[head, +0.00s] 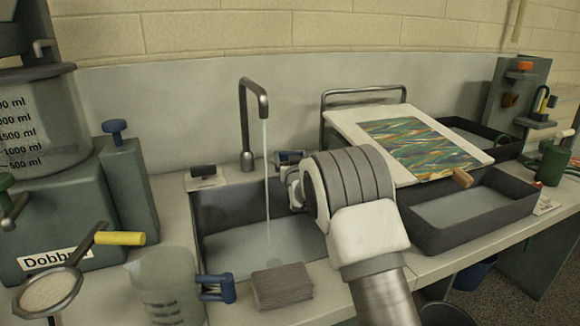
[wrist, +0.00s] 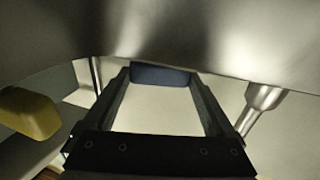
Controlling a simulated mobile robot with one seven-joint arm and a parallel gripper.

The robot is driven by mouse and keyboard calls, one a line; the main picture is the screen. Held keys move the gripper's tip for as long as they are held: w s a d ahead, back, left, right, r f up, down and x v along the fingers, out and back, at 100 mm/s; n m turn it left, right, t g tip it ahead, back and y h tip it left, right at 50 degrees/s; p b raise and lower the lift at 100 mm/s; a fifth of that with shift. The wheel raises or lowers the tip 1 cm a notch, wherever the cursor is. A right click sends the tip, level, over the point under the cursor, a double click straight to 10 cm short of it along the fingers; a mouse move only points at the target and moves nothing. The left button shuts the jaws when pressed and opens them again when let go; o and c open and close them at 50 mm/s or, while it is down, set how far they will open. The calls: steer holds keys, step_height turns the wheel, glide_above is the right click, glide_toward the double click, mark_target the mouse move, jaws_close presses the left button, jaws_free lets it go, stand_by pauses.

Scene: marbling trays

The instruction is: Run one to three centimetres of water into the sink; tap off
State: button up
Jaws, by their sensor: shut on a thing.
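The grey tap (head: 247,125) stands behind the dark sink (head: 220,205). A thin stream of water (head: 267,185) runs from its spout down into the sink. A pale grey surface (head: 245,250) covers the sink floor; I cannot read its depth. A blue tap handle (head: 290,156) sits at the sink's back rim, partly hidden by my arm. In the wrist view, a blue piece, seemingly this handle (wrist: 163,75), lies between the fingertips of my gripper (wrist: 163,82). My gripper is shut on it. The head view hides the fingertips behind my wrist.
A grey sponge-like block (head: 282,286) and a clear jug (head: 165,288) with a blue handle stand at the front. A yellow-handled strainer (head: 50,290) is at left. A patterned board (head: 400,140) and a dark tray (head: 470,210) are right of my arm.

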steer(key=shift+d+n+y+b, duration=0.1)
steer(key=shift+n+y+b, duration=0.7)
steer(key=shift+y, duration=0.4)
steer(key=o, duration=1.1)
steer(key=shift+c, duration=0.2)
steer(key=p+v, duration=0.2)
steer(key=v, duration=1)
steer(key=shift+r, duration=0.25)
